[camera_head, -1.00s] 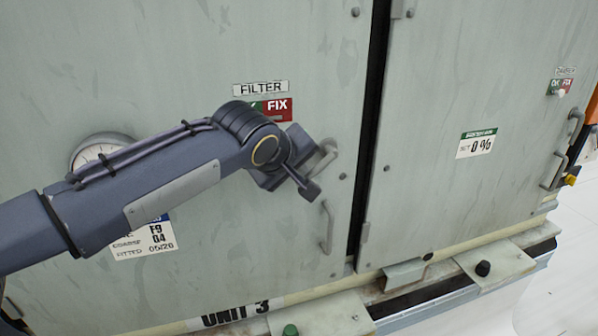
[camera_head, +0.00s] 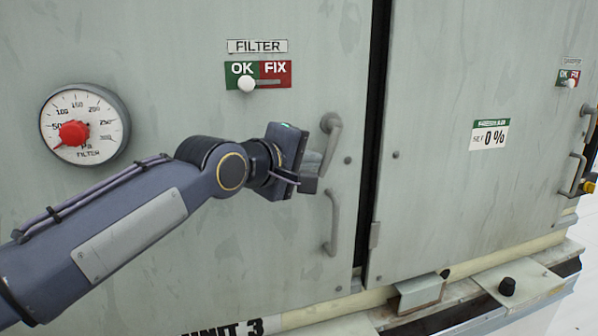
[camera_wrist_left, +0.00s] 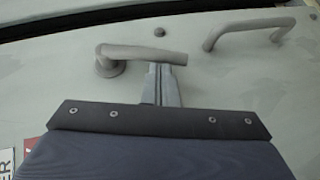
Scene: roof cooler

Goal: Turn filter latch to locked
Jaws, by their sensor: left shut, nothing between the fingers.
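The filter latch (camera_head: 332,142) is a grey lever on the left cabinet door, near the door's right edge. In the head view its pivot is at the top and its arm hangs down, leaning slightly left. In the left wrist view the latch (camera_wrist_left: 150,55) runs from its round pivot at left to a free end at right. My left gripper (camera_head: 316,178) is shut and empty beside the lever's lower end. In the wrist view its closed fingertips (camera_wrist_left: 163,70) meet the lever's edge near the free end; I cannot tell whether they touch. My right gripper is out of view.
A fixed pull handle (camera_head: 333,222) is just below the latch. A FILTER slider plate (camera_head: 258,75) has its white knob at the OK side. A pressure gauge (camera_head: 84,125) is at the left. A dark gap separates the two doors. A ledge with brackets (camera_head: 418,293) runs along the bottom.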

